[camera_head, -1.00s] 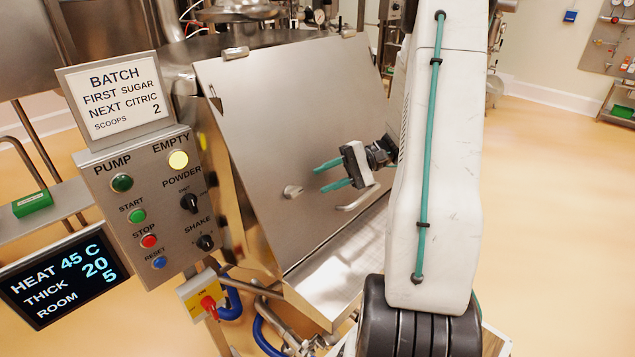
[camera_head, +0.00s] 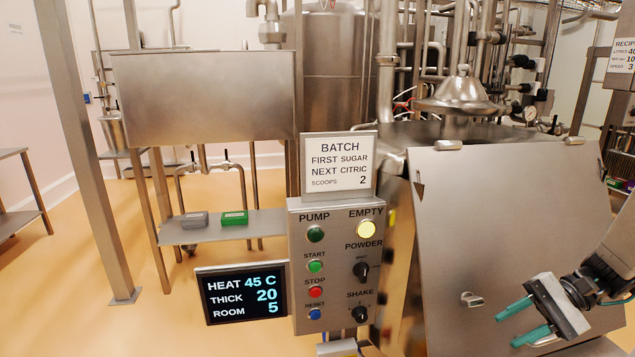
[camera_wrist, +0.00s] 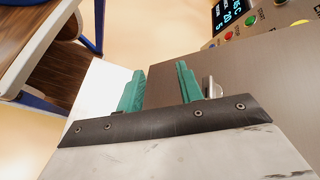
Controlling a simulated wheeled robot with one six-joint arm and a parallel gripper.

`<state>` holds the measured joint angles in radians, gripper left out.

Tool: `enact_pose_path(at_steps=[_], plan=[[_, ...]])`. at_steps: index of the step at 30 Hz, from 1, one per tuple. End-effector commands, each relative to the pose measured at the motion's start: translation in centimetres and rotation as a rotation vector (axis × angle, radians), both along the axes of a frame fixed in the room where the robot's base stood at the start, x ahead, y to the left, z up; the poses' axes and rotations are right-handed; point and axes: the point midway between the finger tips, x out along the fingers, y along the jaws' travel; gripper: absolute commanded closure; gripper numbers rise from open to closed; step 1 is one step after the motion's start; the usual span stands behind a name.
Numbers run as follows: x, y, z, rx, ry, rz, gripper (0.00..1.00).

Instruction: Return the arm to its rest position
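My gripper (camera_head: 522,322) is at the lower right of the head view, in front of the slanted steel hopper lid (camera_head: 505,215). Its two green fingers stand apart with nothing between them. In the wrist view my gripper (camera_wrist: 160,85) is also open and empty. The lid's steel face (camera_wrist: 240,75) lies beyond the fingers there. A small latch knob (camera_head: 472,299) on the lid is to the left of the fingers. It seems to show beside the right finger in the wrist view. The lid looks shut. Most of my arm is outside the head view.
The control panel (camera_head: 330,270) with lit EMPTY lamp stands left of the lid, under the BATCH sign (camera_head: 339,165). A display (camera_head: 241,292) hangs beside it. A shelf (camera_head: 180,237) holds a grey and a green block. A wooden-topped blue-framed table (camera_wrist: 45,75) shows in the wrist view.

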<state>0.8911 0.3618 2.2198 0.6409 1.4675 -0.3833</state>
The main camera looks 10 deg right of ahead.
Motion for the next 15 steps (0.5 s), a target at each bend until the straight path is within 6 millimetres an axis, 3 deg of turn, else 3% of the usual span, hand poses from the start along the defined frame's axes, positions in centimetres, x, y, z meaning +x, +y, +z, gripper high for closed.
enact_pose_path(at_steps=[8,15], plan=[[-3.7,6.3,4.5,-0.363,0.08,0.264,0.64],[-6.9,10.4,7.9,-0.695,0.0,0.459,0.64]])
